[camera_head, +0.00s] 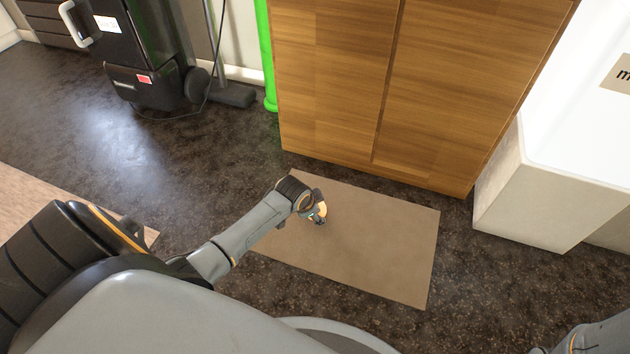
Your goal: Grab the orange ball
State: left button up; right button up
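My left gripper (320,219) hangs over the brown mat (380,255), near its upper left part. It is small and dark, and I cannot tell whether its fingers are open or shut. A small pale orange patch shows right at the gripper; I cannot tell whether it is part of the orange ball or of my wrist. No orange ball is clearly seen elsewhere. Only part of my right arm shows in the bottom right corner, and its gripper is out of view.
A wooden cabinet (330,75) stands behind the mat. A white box-like unit (530,190) is at the right. A black wheeled machine (145,55) and a green pole (266,55) stand at the back left. Another light mat (50,195) lies at the left. Dark floor between is clear.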

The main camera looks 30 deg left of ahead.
pick_arm(q)
jog(key=shift+c, duration=1.1)
